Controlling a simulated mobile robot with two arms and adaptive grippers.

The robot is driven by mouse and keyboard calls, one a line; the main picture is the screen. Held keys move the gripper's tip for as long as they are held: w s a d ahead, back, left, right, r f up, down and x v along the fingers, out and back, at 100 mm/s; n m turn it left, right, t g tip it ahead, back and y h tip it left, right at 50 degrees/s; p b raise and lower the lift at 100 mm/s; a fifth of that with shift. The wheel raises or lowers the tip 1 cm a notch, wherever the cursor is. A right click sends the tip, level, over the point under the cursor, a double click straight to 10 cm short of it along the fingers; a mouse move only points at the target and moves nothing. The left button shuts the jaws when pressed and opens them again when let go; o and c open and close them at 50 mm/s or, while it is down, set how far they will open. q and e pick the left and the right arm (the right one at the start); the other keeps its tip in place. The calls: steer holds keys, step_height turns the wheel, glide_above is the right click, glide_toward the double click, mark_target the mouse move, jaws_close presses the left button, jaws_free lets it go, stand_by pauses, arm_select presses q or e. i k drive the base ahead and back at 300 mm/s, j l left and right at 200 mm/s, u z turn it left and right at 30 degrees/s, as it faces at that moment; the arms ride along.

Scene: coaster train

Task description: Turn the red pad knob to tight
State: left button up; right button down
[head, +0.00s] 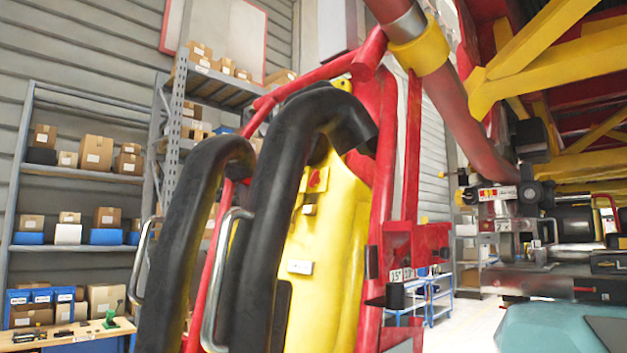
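A small red part (318,180) sits high on the yellow seat back (335,230), partly beside the black padded restraint (275,190). It may be the red pad knob, but it is too small to tell its shape or setting. A small pale label (300,267) is lower on the same seat back. Neither of my grippers can be made out in the head view.
A second black restraint (185,240) with a metal grab bar (143,260) stands to the left. A red bracket (415,245) with number labels is right of the seat. Machinery (505,205) crowds the right. Shelves with boxes (97,152) stand behind.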

mark_target(315, 179)
steer(key=i+j+z, duration=0.4)
steer(key=i+j, duration=0.55)
steer(key=j, duration=0.1)
